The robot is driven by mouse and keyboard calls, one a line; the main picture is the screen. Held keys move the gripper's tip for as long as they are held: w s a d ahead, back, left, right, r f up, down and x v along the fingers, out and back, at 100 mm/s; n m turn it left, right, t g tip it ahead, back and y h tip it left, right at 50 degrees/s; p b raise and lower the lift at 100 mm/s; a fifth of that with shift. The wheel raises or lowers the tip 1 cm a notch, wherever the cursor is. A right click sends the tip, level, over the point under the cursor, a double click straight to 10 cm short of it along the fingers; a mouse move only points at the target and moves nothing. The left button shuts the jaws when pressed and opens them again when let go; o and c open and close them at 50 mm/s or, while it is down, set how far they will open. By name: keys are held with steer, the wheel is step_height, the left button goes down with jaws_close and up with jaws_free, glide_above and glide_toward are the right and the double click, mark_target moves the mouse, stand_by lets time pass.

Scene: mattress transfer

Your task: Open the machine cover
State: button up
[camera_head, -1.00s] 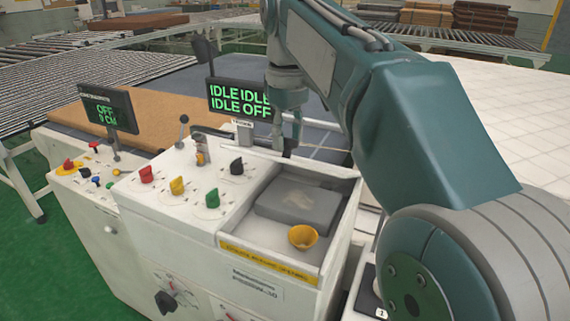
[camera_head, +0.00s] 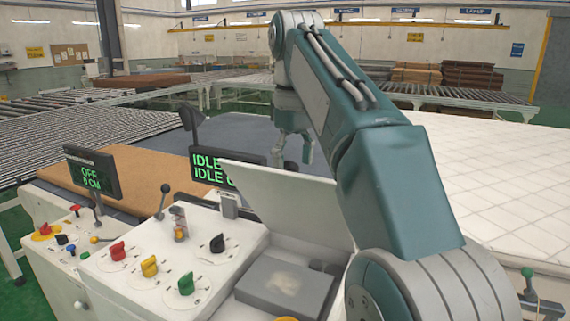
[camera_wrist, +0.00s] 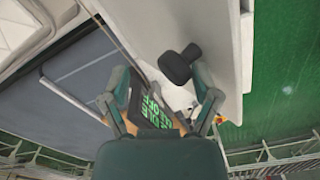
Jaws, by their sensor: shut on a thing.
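The machine cover (camera_head: 290,200) is a flat white panel. It stands raised and tilted at the back of the open compartment on the white control machine. My gripper (camera_head: 306,150) is behind its upper edge, shut on the cover's black knob (camera_head: 291,166). In the wrist view the knob (camera_wrist: 178,66) shows beside the pale panel (camera_wrist: 222,60), with my fingers (camera_wrist: 163,88) on either side; their exact contact is hard to see. Inside the compartment lies a grey block (camera_head: 285,286). A yellow bowl (camera_head: 285,318) is mostly cut off at the bottom edge.
Red, yellow, green and black knobs (camera_head: 150,266) stand left of the compartment. An IDLE display (camera_head: 205,168) stands behind them, partly hidden by the cover. A second console with an OFF display (camera_head: 92,170) is at left. A quilted white mattress (camera_head: 480,180) lies at right.

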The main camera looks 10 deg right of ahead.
steer(key=shift+w+d+f, duration=0.15)
steer(key=shift+f, duration=0.1)
steer(key=shift+c, duration=0.3)
steer(key=o, duration=0.9)
steer(key=shift+w+d, duration=0.1)
steer(key=shift+w, duration=0.05)
steer(key=shift+a+r, duration=0.15)
steer(key=shift+a, duration=0.15)
steer(key=shift+s, duration=0.2)
